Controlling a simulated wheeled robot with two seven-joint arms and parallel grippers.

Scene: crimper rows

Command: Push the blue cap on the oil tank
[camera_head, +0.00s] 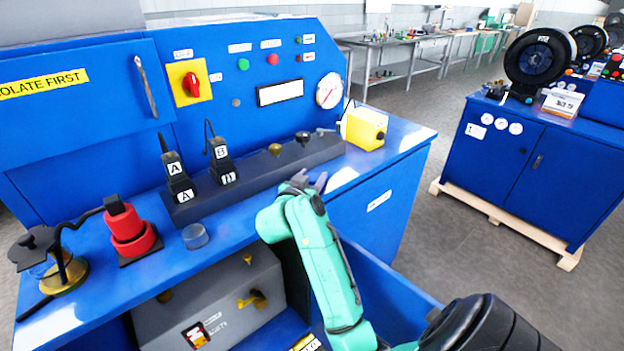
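A small translucent blue-grey round cap (195,236) sits near the front edge of the blue bench top, above a grey tank-like box (210,305) with brass fittings. I cannot tell for sure that this box is the oil tank or that the cap belongs to it. My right gripper (311,182) is over the front of the bench, to the right of the cap and apart from it. Its two fingertips look spread, with nothing seen between them. My green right arm reaches up from the lower right. My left gripper is not in view.
A red stacked part (130,230) and a brass-based stand (65,275) are left of the cap. A dark block (258,170) with black connectors lies behind it. A yellow box (366,128) stands at the bench's right end.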

